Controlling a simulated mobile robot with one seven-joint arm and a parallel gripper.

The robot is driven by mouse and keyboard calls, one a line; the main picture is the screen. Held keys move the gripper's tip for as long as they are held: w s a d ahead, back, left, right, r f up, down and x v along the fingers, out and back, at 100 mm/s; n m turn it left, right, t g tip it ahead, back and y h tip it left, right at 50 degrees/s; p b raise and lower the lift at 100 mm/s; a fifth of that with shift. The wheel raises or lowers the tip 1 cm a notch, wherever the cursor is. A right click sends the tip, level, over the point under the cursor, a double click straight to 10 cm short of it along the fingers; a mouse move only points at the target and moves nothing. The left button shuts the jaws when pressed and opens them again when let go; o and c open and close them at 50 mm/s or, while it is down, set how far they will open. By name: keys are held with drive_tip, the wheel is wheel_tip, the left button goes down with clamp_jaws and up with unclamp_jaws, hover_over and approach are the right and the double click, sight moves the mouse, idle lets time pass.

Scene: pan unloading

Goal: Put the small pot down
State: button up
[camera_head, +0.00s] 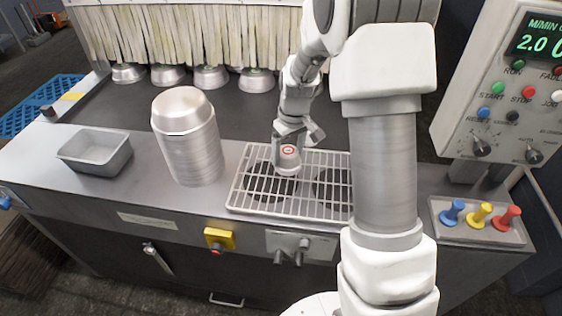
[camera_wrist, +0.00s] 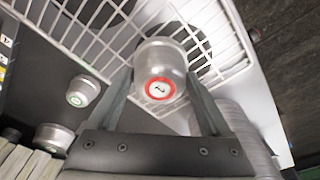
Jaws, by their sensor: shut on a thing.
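The small pot (camera_head: 288,163) is a short metal pot marked with a red ring. My gripper (camera_head: 290,148) is shut on it, above the white wire rack (camera_head: 240,190) on the counter. In the wrist view the small pot (camera_wrist: 160,57) sits between the two fingers of my gripper (camera_wrist: 161,82), its red-ringed mark facing the camera. The wire rack (camera_wrist: 100,43) shows behind it. I cannot tell whether the pot touches the rack. Two dark round shapes show under the rack's wires.
A tall stack of metal pots (camera_head: 190,145) stands left of the rack. A grey rectangular tin (camera_head: 96,150) is farther left. Several pots (camera_head: 210,78) stand at the back under a strip curtain (camera_head: 190,35). A control panel (camera_head: 500,85) and coloured knobs (camera_head: 480,213) are right.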

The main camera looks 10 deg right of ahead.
drive_tip(key=shift+w+a+f, duration=0.85)
drive_tip(key=shift+w+a, duration=0.1)
drive_tip(key=shift+f+p, duration=0.45)
drive_tip(key=shift+f, duration=1.55)
drive_tip(key=shift+f, duration=0.25)
drive_tip(key=o, duration=1.2)
drive_tip(key=shift+r, duration=0.1)
drive_tip(key=shift+c, duration=0.2)
